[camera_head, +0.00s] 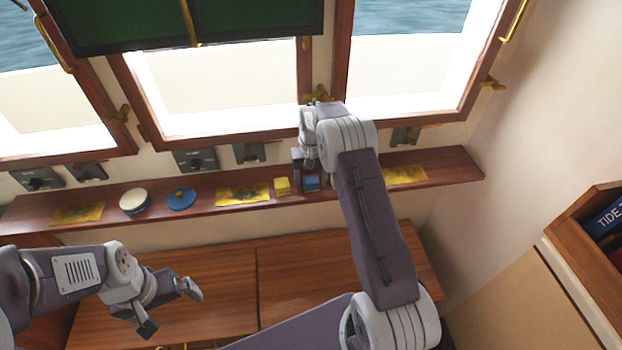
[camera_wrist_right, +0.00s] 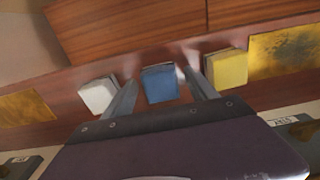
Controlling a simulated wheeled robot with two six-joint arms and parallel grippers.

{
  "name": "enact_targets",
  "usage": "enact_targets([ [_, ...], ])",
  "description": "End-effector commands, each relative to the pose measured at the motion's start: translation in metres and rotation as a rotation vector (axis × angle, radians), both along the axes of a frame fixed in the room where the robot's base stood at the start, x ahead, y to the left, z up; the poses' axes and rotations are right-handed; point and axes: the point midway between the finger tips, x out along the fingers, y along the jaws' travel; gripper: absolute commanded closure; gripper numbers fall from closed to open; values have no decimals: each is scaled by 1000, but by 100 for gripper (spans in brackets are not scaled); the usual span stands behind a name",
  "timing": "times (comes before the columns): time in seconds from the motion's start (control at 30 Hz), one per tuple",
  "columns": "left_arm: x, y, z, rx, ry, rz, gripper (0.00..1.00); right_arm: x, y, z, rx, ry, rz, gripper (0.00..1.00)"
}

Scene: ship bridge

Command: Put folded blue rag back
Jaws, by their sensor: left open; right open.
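The folded blue rag (camera_head: 311,182) lies on the narrow wooden shelf (camera_head: 450,167) under the windows. My right gripper (camera_head: 308,168) is open at the shelf, right at the blue rag. In the right wrist view, the blue rag (camera_wrist_right: 160,84) shows between my two open fingers (camera_wrist_right: 160,78). I cannot tell whether the fingers touch it. A folded yellow rag (camera_head: 282,186) lies just left of it, and a folded white rag (camera_wrist_right: 98,94) shows only in the wrist view. My left gripper (camera_head: 170,308) is open and empty above the wooden cabinet top.
The shelf also holds a round cream-topped tin (camera_head: 134,201), a blue round lid (camera_head: 181,199) and flat yellow sheets (camera_head: 243,194). Window frames and brass latches (camera_head: 319,93) rise close behind. A book box (camera_head: 590,225) stands at the right. The cabinet top (camera_head: 225,280) is clear.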

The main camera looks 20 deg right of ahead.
Motion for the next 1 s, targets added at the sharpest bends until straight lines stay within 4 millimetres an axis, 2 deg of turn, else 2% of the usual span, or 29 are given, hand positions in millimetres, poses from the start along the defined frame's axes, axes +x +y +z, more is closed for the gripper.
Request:
enact_targets([
  [0.13, 0, 0, -2, 0, 0, 0, 0, 1, 0, 16, 0, -5, 0, 34],
  [0.4, 0, 0, -6, 0, 0, 0, 0, 1, 0, 87, -1, -6, 0, 34],
  [0.53, 0, 0, -5, 0, 0, 0, 0, 0, 0, 111, -1, -4, 0, 34],
  [0.7, 0, 0, -4, 0, 0, 0, 0, -1, 0, 123, 0, 0, 0, 34],
  [0.87, 0, 0, -4, 0, 0, 0, 0, -4, 3, 124, 0, -2, 7, 34],
  [0.97, 0, 0, -4, 0, 0, 0, 0, -19, 15, 121, 2, -10, 33, 34],
  [1.0, 0, 0, -4, 0, 0, 0, 0, -30, 22, 119, 4, -16, 49, 34],
])
